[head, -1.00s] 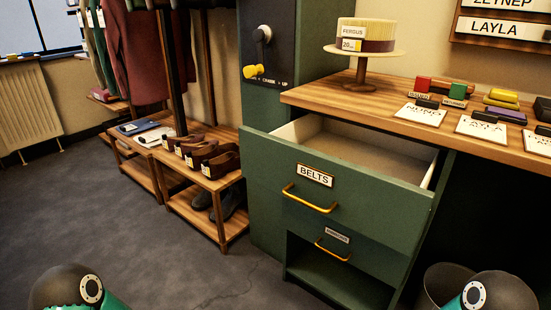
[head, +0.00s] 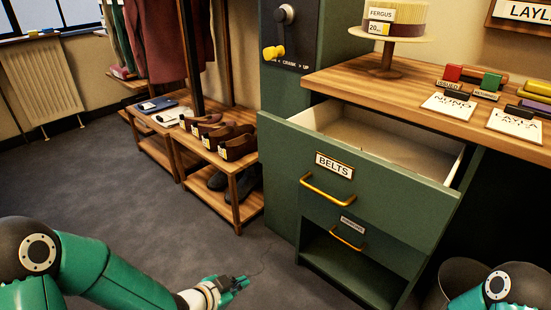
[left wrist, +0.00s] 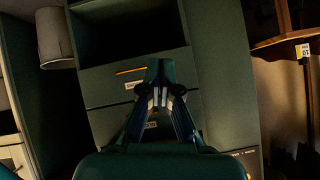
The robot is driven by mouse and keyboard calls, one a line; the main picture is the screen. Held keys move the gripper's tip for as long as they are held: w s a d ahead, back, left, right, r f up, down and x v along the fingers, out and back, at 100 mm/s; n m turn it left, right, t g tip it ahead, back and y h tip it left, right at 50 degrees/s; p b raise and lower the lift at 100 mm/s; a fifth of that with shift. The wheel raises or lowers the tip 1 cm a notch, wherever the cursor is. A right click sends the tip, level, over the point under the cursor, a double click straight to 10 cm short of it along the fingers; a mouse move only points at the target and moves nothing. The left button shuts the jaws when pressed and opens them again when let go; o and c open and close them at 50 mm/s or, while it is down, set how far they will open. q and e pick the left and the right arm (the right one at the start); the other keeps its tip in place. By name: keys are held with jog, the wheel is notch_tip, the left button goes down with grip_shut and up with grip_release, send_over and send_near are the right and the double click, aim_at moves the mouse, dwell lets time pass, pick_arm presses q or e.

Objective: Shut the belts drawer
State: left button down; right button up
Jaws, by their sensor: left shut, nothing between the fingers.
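The belts drawer (head: 395,197) is pulled out of the green cabinet, and its pale, empty-looking inside shows from above. Its front has a "BELTS" label (head: 334,165) and a brass bar handle (head: 327,188). My left gripper (head: 236,284) is low over the floor, left of the cabinet and apart from the drawer. Its fingers are closed with nothing between them. In the left wrist view, the closed fingers (left wrist: 160,97) point toward the dark green drawer fronts, which appear upside down. My right gripper is out of view; only part of my right arm shows at the lower right.
Below is a second drawer with a smaller handle (head: 347,242) and an open cubby. A bin (head: 455,275) stands right of the cabinet. A low wooden shoe bench (head: 230,165) stands to the left. The grey floor (head: 110,165) in front is clear.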

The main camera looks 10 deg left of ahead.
pick_arm(q)
jog(key=w+r+m+t+h, duration=0.3)
jog(key=r+m, duration=0.5)
jog(key=r, duration=0.9)
jog(key=m+t+h, duration=0.2)
jog(key=m, duration=0.6)
send_near(286, 157)
jog(key=b+x, duration=0.1)
jog(key=x, duration=0.6)
jog(key=shift+w+d, duration=0.1)
